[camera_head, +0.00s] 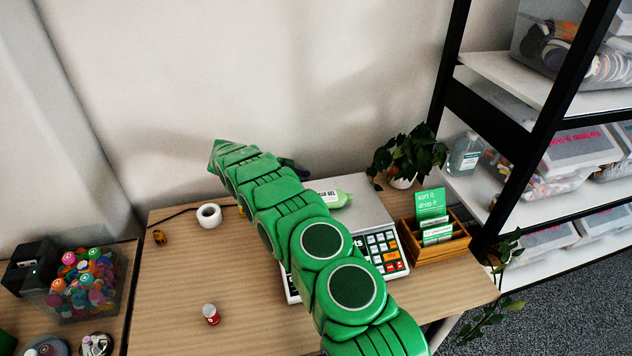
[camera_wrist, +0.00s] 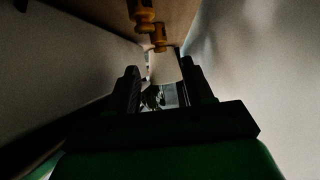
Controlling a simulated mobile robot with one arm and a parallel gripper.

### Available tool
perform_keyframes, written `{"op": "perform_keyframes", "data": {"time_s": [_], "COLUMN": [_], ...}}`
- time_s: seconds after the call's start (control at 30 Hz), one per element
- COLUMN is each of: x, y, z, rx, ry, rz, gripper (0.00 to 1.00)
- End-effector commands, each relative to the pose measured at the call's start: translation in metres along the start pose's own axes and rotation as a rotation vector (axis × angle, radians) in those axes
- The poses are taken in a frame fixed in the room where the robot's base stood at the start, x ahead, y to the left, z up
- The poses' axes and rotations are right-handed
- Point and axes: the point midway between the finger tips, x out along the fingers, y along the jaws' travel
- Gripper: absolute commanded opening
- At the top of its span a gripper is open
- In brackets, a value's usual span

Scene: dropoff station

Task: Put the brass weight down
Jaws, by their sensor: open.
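A small brass weight (camera_head: 158,237) stands on the left part of the wooden table (camera_head: 180,285). Another brass-coloured piece (camera_head: 241,211) shows beside my green arm, partly hidden by it. In the wrist view, two brass weights, one nearer (camera_wrist: 143,15) and one farther (camera_wrist: 158,38), show at the top, beyond my fingers. My gripper (camera_wrist: 160,88) is open, with its dark fingers apart and no weight between them. In the head view my arm hides most of the gripper.
A wooden card box (camera_head: 440,248) and plant (camera_head: 408,155) stand at right.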

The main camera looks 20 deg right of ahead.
Motion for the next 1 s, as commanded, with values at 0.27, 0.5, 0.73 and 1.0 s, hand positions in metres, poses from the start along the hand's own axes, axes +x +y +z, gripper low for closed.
{"op": "perform_keyframes", "data": {"time_s": [0.27, 0.5, 0.73, 1.0], "x": [-0.037, -0.041, -0.041, -0.047], "y": [0.001, 0.001, 0.001, 0.0], "z": [0.001, 0.001, 0.001, -0.011], "rx": [-0.002, -0.002, -0.002, 0.0], "ry": [0.001, 0.0, 0.0, 0.0], "rz": [0.001, 0.001, 0.001, 0.0], "gripper": [0.51, 0.51, 0.51, 0.51]}}
